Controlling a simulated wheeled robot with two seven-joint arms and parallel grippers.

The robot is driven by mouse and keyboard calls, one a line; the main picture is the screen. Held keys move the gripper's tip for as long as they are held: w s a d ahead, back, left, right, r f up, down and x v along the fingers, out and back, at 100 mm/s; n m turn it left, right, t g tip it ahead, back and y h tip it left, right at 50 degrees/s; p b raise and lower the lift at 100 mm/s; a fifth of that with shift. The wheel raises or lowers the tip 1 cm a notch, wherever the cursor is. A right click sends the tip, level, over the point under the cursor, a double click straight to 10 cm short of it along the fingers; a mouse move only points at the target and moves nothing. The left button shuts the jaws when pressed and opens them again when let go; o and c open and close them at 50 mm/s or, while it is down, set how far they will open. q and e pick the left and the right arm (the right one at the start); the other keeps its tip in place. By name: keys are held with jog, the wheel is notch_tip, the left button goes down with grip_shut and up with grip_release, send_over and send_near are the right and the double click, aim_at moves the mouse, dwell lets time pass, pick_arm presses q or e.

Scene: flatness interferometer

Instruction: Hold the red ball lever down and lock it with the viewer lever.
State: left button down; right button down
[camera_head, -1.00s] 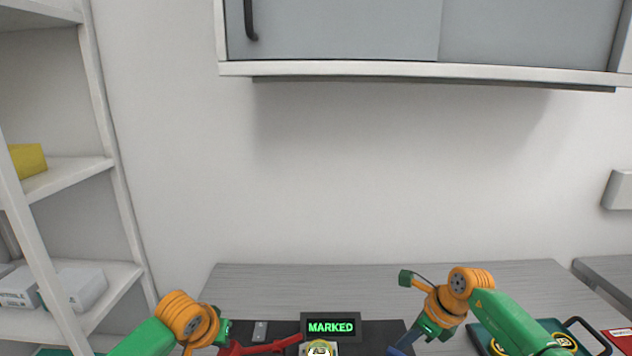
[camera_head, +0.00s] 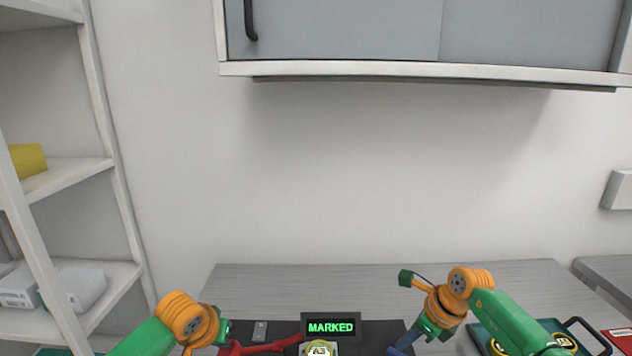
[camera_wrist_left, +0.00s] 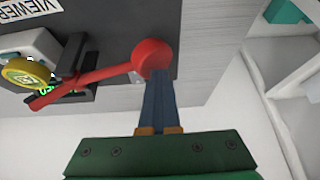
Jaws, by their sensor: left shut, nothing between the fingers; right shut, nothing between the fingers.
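The red ball lever (camera_wrist_left: 100,74) shows in the left wrist view, its round ball (camera_wrist_left: 152,57) at the end of a red arm. My left gripper (camera_wrist_left: 160,78) is shut and empty, its blue fingertips against or very close to the ball; I cannot tell if they touch. In the head view the lever (camera_head: 262,347) shows low, left of centre, and my left fingers are not visible. My right gripper (camera_head: 399,349) is shut and empty at the dark instrument's right side, partly cut off by the lower edge. A VIEWER label (camera_wrist_left: 30,14) shows; the viewer lever itself I cannot make out.
A display (camera_head: 331,327) reading MARKED stands on the instrument, behind a yellow-rimmed round part (camera_head: 320,349). The grey bench (camera_head: 350,279) is bare behind it. A green case (camera_head: 484,338) lies at the right. A shelf rack (camera_head: 105,163) stands left; a cabinet (camera_head: 345,30) hangs above.

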jog(key=shift+s, duration=0.1)
jog(key=shift+s+d+f, duration=0.1)
jog(key=shift+s+d, duration=0.1)
jog(key=shift+s, duration=0.65)
jog(key=shift+s+d+f, duration=0.1)
jog(key=shift+s+d, duration=0.05)
jog(key=shift+s, duration=0.65)
jog(key=shift+f, duration=2.55)
jog(key=shift+w+d, duration=0.1)
jog(key=shift+d, duration=0.1)
